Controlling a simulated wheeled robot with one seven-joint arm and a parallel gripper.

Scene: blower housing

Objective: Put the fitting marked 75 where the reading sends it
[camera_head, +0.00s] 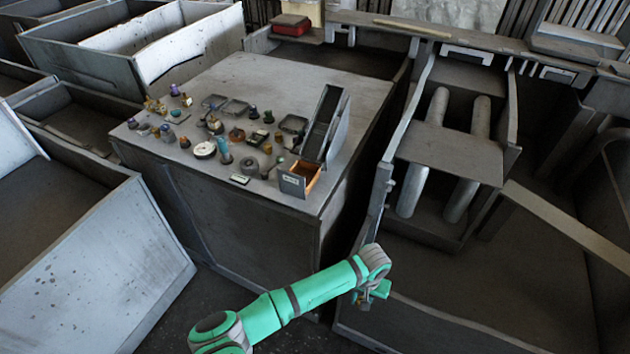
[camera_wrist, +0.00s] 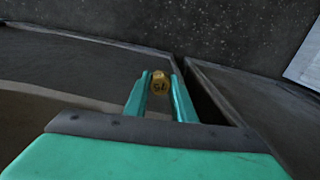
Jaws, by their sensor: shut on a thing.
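My gripper (camera_wrist: 160,88) is shut on a small round brass-yellow fitting (camera_wrist: 159,87). Dark markings show on its face and look like 75, turned over. In the head view my gripper (camera_head: 370,292) is in front of the grey bench (camera_head: 270,205), below its top and to the right of its front corner. The held fitting is hard to make out there. A small pale display or label (camera_head: 240,179) lies near the bench's front edge; its text is too small to read. A small open-topped box (camera_head: 298,181) with an orange-brown inside and a label stands at the front right.
A dark sloped chute (camera_head: 322,125) stands behind the small box. Several small fittings, a white ring (camera_head: 205,150) and shallow trays (camera_head: 236,107) crowd the bench's front half. The bench's back is clear. A walled metal frame (camera_head: 405,150) stands right of the bench.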

